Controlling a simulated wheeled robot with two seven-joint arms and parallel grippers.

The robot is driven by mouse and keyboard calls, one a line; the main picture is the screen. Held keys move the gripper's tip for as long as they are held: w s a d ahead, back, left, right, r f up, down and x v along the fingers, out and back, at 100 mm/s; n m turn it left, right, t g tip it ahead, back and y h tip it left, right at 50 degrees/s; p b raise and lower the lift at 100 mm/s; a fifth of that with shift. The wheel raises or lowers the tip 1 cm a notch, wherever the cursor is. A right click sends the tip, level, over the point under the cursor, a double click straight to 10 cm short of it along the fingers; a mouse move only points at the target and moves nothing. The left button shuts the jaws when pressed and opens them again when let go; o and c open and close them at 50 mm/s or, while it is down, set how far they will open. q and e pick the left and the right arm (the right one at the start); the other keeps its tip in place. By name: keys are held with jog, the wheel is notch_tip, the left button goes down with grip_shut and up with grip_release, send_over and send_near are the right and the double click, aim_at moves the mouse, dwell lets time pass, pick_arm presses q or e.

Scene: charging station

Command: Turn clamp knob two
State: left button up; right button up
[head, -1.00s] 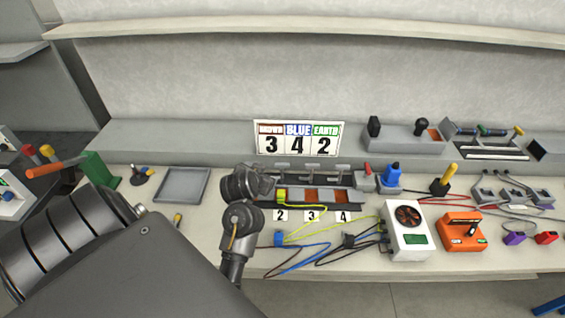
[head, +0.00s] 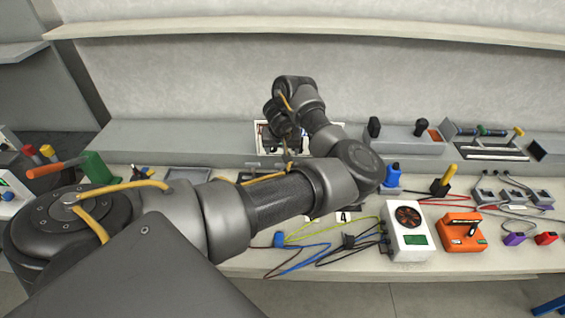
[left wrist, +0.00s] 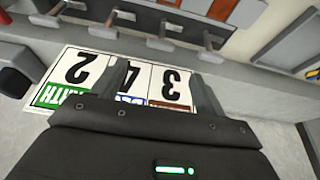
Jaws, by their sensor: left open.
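Several T-shaped clamp knobs (left wrist: 160,42) stand in a row near the top of the left wrist view; I cannot tell which is number two. In the head view my left arm hides them. My left gripper (left wrist: 162,84) is open and empty. Its two fingers show over the number sign (left wrist: 78,72), apart from the knobs. In the head view the gripper end is in front of the sign and mostly hidden by my own arm links. The sign appears upside down in the wrist view, with 3, 4 and 2. My right gripper is not in view.
Coloured cables (head: 300,258) lie along the front. A shelf (head: 300,32) runs above.

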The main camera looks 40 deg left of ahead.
pick_arm(q)
jog(key=b+x, duration=0.4)
jog(key=x, duration=0.6)
jog(key=shift+a+f, duration=0.2)
jog(key=shift+f, duration=0.15)
jog(key=shift+w, duration=0.1)
jog(key=shift+c, duration=0.4)
jog(key=c, duration=0.9)
